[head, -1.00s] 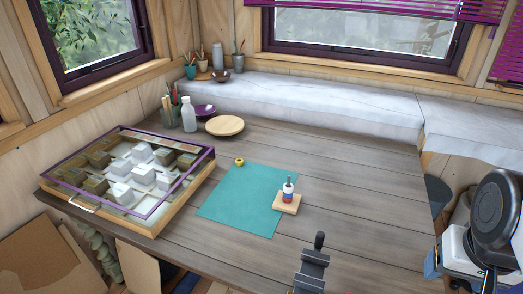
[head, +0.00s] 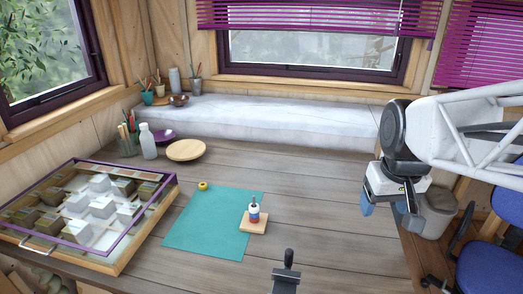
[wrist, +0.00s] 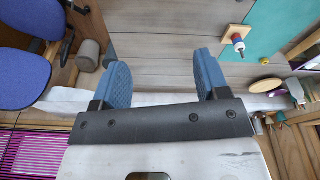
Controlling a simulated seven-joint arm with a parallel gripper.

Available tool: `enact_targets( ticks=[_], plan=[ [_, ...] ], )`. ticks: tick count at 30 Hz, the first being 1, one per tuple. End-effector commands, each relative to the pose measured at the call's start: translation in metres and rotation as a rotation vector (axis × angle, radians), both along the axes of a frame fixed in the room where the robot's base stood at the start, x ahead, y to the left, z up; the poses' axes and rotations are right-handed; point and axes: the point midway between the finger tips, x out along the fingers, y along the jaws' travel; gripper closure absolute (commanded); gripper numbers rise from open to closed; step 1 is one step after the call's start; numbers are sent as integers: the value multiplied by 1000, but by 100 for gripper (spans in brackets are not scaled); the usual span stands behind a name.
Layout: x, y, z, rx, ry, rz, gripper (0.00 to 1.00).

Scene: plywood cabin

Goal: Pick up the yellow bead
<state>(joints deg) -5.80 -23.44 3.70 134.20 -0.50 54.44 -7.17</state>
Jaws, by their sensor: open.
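The yellow bead (head: 203,186) is a small ring-like piece in the head view. It sits at the far left corner of the teal mat (head: 190,236) on the wooden table. My gripper (head: 390,212) is at the right in the head view, raised near the table's right edge, well apart from the bead. Its two blue fingers are spread, and the wrist view (wrist: 166,82) shows nothing between them.
A glass-topped case (head: 150,228) lies at the left.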

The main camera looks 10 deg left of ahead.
Motion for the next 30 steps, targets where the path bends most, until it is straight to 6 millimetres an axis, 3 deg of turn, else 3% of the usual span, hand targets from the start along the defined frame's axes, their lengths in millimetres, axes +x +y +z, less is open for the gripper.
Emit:
enact_targets(
  ticks=[15,30],
  plan=[
    [115,67,10,-26,33,229,32],
    [216,153,-6,-52,62,448,32]
  ],
)
